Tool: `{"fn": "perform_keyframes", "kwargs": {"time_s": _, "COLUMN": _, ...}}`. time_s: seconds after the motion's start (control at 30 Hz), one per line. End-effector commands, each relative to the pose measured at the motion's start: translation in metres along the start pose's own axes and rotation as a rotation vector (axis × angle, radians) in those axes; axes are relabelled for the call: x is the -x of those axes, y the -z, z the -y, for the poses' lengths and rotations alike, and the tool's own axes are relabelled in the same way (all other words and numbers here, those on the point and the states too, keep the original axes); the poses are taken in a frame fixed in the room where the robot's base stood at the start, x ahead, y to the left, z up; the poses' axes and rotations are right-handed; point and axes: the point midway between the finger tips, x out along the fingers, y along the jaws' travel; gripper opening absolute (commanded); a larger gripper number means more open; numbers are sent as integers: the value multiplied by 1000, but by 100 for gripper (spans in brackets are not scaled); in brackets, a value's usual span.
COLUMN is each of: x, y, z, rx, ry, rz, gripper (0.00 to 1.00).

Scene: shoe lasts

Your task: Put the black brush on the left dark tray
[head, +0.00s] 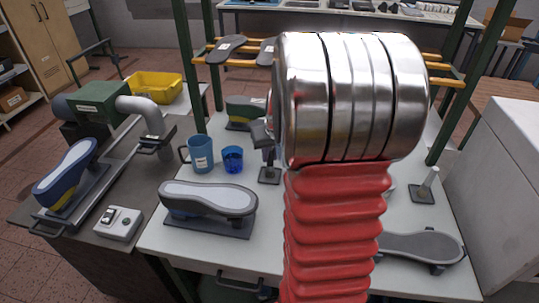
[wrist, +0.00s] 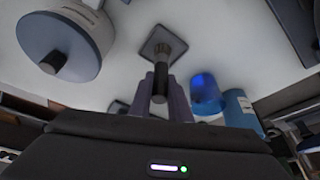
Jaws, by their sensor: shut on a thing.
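The left dark tray (head: 269,177) is a small dark square plate on the white table; it also shows in the wrist view (wrist: 152,46). My gripper (head: 262,132) is just above it, partly hidden behind my own arm. In the wrist view, my gripper (wrist: 163,90) is shut on the black brush (wrist: 160,98), a dark upright cylinder between the fingers. The brush's lower end is over the tray; I cannot tell whether it touches. Another small dark tray (head: 423,197) at the right has a pale upright piece on it.
A blue mug (head: 200,155) and a blue cup (head: 232,160) stand close left of the tray. A grey-and-white shoe last (head: 208,198) lies in front left, and a dark grey one (head: 420,247) at front right.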

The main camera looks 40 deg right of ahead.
Motion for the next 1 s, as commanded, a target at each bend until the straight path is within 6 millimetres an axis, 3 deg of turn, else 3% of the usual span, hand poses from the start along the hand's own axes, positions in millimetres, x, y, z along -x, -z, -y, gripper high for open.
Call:
{"fn": "perform_keyframes", "kwargs": {"time_s": 0.3, "x": -2, "y": -1, "z": 0, "rx": -1, "ry": 0, "rz": 0, "gripper": 0}}
{"fn": "perform_keyframes", "kwargs": {"time_s": 0.33, "x": -2, "y": -1, "z": 0, "rx": -1, "ry": 0, "rz": 0, "gripper": 18}}
{"fn": "perform_keyframes", "kwargs": {"time_s": 0.57, "x": -2, "y": -1, "z": -1, "rx": -1, "ry": -1, "rz": 0, "gripper": 34}}
{"fn": "perform_keyframes", "kwargs": {"time_s": 1.0, "x": 6, "y": 1, "z": -1, "rx": -1, "ry": -1, "rz": -2, "gripper": 35}}
